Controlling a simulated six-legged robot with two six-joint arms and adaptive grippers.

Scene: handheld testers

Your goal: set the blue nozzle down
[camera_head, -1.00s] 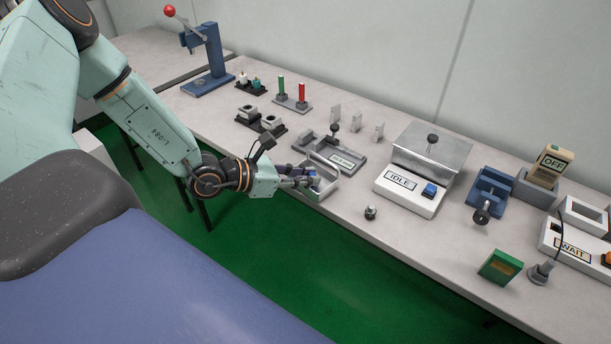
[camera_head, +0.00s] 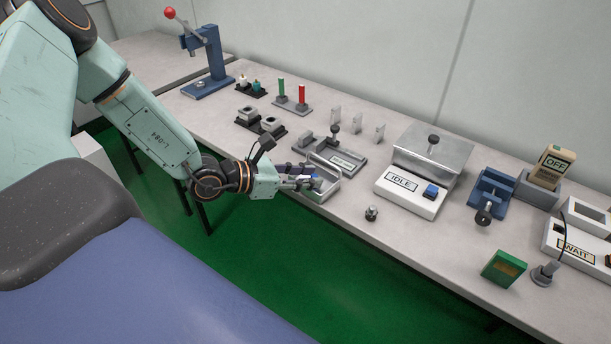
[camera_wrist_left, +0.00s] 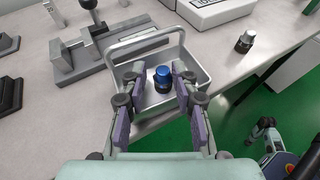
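The blue nozzle (camera_wrist_left: 162,77), with a blue cap and dark lower part, stands upright in a grey metal tray with a handle (camera_wrist_left: 197,70). My left gripper (camera_wrist_left: 158,82) is open, its purple-padded fingers on either side of the nozzle with a visible gap to each. In the head view, the left gripper (camera_head: 312,178) reaches over the tray (camera_head: 328,190) at the front edge of the bench, and its fingers partly hide the nozzle.
A grey fixture with a black-knobbed lever (camera_head: 335,146) stands just behind the tray. A small metal part (camera_head: 371,213) and the white IDLE tester (camera_head: 408,191) are to the right. Bare bench lies between the tray and tester.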

